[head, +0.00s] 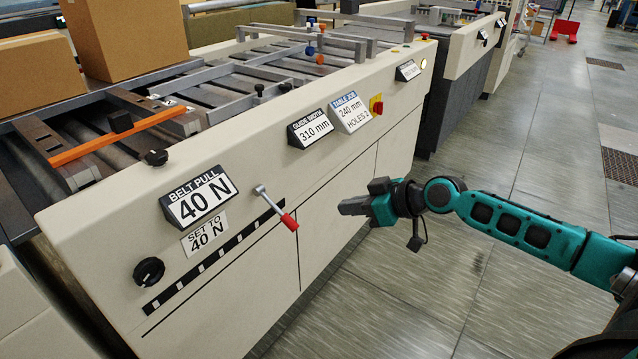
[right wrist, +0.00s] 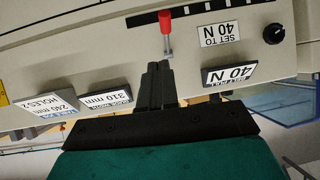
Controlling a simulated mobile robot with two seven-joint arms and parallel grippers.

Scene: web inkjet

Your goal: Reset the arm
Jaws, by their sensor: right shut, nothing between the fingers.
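My right arm (head: 500,222) is teal and black and reaches in from the right in the head view. My right gripper (head: 345,207) is shut and empty, in front of the machine's cream panel and to the right of a lever. The lever (head: 275,208) has a grey metal shaft and a red handle tilted down to the right. In the right wrist view the shut fingers (right wrist: 156,72) point towards the panel, and the red-handled lever (right wrist: 166,28) shows beyond their tips. Whether they touch it cannot be told there; in the head view they are apart. My left gripper is out of view.
The cream machine (head: 330,165) carries a display reading 40 N (head: 199,194), a black knob (head: 149,271) and a red-yellow switch (head: 376,104). A cardboard box (head: 125,38) stands on its rollers. The grey floor (head: 480,300) around my right arm is clear.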

